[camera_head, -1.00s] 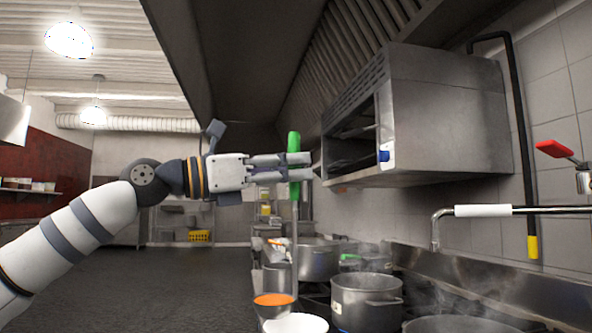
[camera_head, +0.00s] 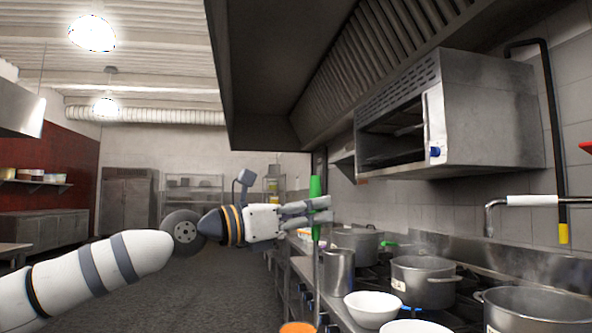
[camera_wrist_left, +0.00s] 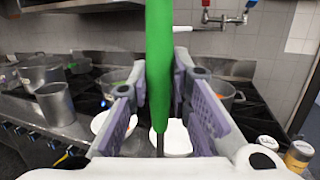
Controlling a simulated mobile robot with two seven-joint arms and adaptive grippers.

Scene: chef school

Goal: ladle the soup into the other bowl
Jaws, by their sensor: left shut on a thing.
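My left gripper (camera_head: 322,212) is shut on the green handle of the ladle (camera_head: 316,190), which hangs upright. The handle also fills the middle of the left wrist view (camera_wrist_left: 159,70). Its thin shaft runs down to an orange surface (camera_head: 298,328), apparently soup in the ladle's cup, cut off by the bottom edge of the head view. A white bowl (camera_head: 373,312) stands right of the shaft, and a second white bowl (camera_head: 415,328) is nearer and partly cut off. Both show in the left wrist view, the second partly behind the handle. My right gripper is not in view.
A tall metal container (camera_head: 339,272) stands behind the ladle shaft. A metal cabinet (camera_head: 480,120) hangs on the wall above. A tap (camera_head: 490,220) reaches over the stove. Open floor lies left.

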